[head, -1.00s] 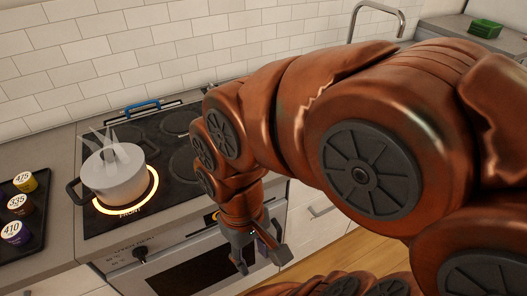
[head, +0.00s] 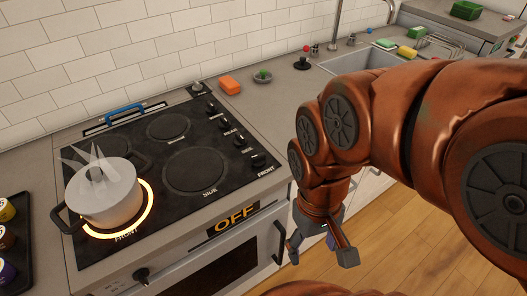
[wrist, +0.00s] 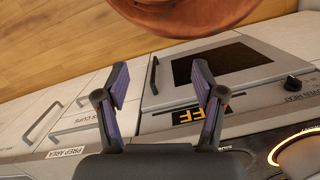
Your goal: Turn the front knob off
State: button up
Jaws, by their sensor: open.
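The front knob (head: 257,160) is a small black knob at the right edge of the black cooktop (head: 130,180), beside a "FRONT" label, in the head view. It is the nearest in a row of several knobs. The front burner (head: 147,215) glows orange under a white pot (head: 104,196). My gripper (head: 322,245) is open and empty, pointing down in front of the counter, right of the oven and lower than the front knob, apart from it. In the wrist view my gripper (wrist: 160,85) has its fingers spread before the oven front; the front knob does not show there.
An "OFF" display (head: 236,218) and an oven knob (head: 143,276) are on the oven front, with a handle (head: 279,240) beside them. A sink (head: 355,75) lies further right.

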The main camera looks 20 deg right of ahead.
aim_at(258, 160)
jog(key=u, duration=0.5)
jog(key=k, duration=0.6)
jog(key=u, duration=0.9)
jog(key=i, duration=1.05)
jog(key=z, duration=0.85)
